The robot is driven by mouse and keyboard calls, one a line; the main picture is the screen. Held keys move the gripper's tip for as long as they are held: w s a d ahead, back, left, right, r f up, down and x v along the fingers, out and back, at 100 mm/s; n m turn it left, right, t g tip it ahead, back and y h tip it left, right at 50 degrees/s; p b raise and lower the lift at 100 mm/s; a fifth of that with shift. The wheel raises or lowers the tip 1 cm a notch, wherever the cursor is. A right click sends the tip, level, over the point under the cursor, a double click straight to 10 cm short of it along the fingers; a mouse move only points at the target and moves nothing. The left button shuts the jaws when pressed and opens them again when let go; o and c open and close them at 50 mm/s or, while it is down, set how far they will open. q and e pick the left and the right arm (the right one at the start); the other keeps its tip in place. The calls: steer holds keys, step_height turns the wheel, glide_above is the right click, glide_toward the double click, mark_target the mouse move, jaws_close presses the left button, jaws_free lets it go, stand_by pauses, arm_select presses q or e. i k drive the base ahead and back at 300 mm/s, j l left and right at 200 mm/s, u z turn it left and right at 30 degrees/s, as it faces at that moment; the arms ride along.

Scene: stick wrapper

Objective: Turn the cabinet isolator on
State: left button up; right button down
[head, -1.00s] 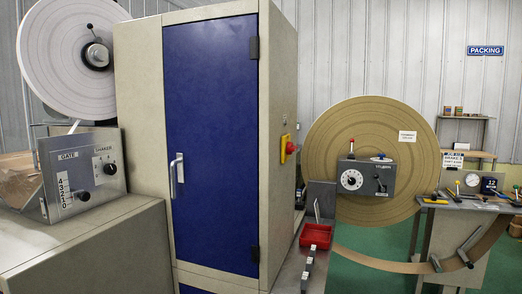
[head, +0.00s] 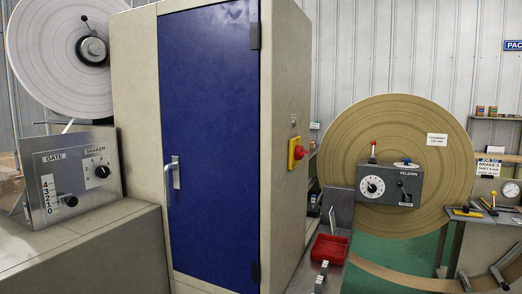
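The cabinet (head: 132,130) is a tall beige box with a closed blue door (head: 212,110). The door has a silver handle (head: 175,172) at its left edge and dark hinges at its right. The isolator (head: 296,153), a red knob on a yellow plate, is on the cabinet's right side face, seen at a steep angle. The knob's exact position is too small to tell. Neither of my grippers shows in the head view.
A control panel with gate and shaker controls (head: 70,178) stands on a beige bench (head: 85,240) at left. Right of the cabinet are a red tray (head: 330,248), a grey control box (head: 388,186) and a large brown disc (head: 440,180). Green floor shows beyond.

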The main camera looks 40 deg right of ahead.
mark_target(300, 152)
steer(key=l+u, duration=0.2)
steer(key=l, duration=0.4)
steer(key=l+u, duration=0.15)
steer(key=l, duration=0.5)
steer(key=l+u, duration=0.2)
steer(key=l, duration=0.4)
steer(key=l+u, duration=0.2)
steer(key=l, duration=0.45)
steer(key=k+l+u, duration=0.15)
steer(key=l, duration=0.4)
